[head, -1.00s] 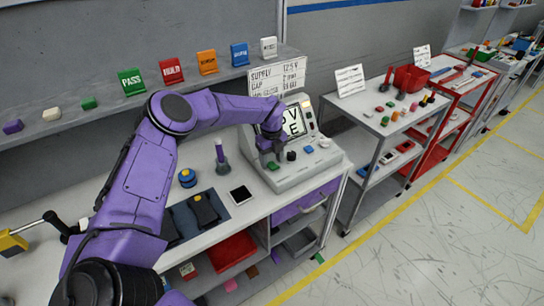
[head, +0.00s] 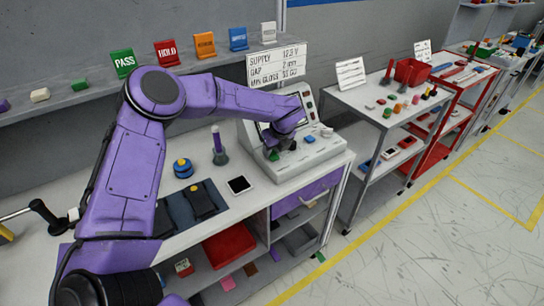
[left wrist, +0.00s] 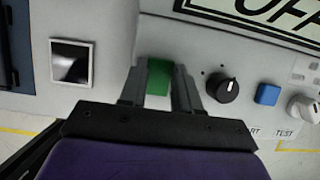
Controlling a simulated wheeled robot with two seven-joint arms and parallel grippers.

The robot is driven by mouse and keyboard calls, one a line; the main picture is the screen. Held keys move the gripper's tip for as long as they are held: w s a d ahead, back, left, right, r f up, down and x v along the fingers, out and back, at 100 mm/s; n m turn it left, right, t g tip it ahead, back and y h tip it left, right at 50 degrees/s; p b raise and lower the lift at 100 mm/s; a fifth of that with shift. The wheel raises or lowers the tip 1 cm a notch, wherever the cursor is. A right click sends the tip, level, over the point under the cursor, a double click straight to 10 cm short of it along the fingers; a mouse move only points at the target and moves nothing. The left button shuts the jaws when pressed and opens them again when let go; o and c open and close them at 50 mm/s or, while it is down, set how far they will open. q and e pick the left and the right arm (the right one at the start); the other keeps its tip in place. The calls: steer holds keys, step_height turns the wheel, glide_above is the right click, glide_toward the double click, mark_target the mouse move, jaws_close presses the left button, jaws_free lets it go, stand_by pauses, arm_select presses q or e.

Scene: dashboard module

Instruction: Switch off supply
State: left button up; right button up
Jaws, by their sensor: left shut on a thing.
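The grey test console (head: 318,157) stands on the bench, with a sloped front of controls. My left gripper (head: 277,150) is down at its left end. In the left wrist view the fingers (left wrist: 158,88) stand on either side of a green switch block (left wrist: 158,76) and are shut on it. To its right are a black knob (left wrist: 228,90), a blue button (left wrist: 267,94) and a pale knob (left wrist: 301,107). The console's screen (left wrist: 265,15) reads "OFF", partly cut off. In the head view my arm covers most of the screen. My right gripper is not in view.
A card (head: 277,65) with supply and gap values stands behind the console. Left of the console are a purple-handled tool (head: 219,146), a blue and yellow button (head: 183,168), a dark mat (head: 178,213) and a small dark-faced square (head: 239,185).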

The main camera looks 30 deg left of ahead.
arm_select(q)
steer(key=shift+f, duration=0.1)
steer(key=o, duration=1.1)
steer(key=shift+a, duration=0.1)
steer(key=shift+c, duration=0.2)
steer(key=shift+d+r, duration=0.2)
steer(key=shift+r, duration=0.2)
steer(key=b+v, duration=0.2)
steer(key=v, duration=0.7)
steer(key=shift+r+b, duration=0.3)
steer(key=shift+b, duration=0.1)
steer(key=shift+s+d, duration=0.1)
